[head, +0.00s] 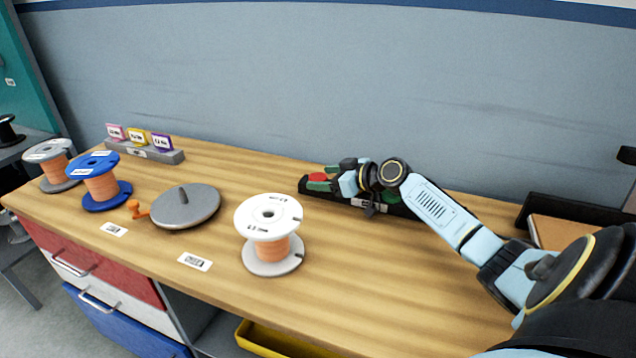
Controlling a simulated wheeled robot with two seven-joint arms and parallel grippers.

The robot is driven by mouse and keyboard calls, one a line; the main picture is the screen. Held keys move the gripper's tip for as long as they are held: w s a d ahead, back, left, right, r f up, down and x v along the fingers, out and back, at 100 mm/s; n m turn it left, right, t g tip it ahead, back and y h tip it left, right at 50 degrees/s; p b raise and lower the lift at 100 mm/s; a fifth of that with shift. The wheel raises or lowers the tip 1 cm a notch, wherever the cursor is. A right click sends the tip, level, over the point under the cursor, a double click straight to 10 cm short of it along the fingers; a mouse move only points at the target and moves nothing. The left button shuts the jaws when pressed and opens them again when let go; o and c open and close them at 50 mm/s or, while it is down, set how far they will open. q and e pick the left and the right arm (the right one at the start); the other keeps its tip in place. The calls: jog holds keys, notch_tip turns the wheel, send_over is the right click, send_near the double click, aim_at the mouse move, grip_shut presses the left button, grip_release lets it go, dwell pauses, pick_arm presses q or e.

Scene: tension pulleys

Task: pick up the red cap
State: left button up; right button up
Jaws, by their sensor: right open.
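The red cap (317,177) sits at the left end of a dark tray (305,187) near the back of the wooden bench. My right gripper (325,178) reaches in from the right over this tray, with its fingertips at the red cap. Its jaws are open, and the cap shows between or just beyond the fingertips; I cannot tell whether they touch it. The gripper and wrist hide much of the tray. My left gripper is not in view.
A white-topped spool (268,218) stands front centre. A grey disc with a peg (186,206), an orange crank piece (137,209), a blue spool (100,182) and a grey spool (52,166) stand left. A label holder (145,151) is behind them. The bench's front centre-right is clear.

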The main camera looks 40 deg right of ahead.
aim_at(326, 179)
jog(key=c, duration=1.1)
jog(key=shift+o, duration=0.2)
jog(key=shift+r, duration=0.1)
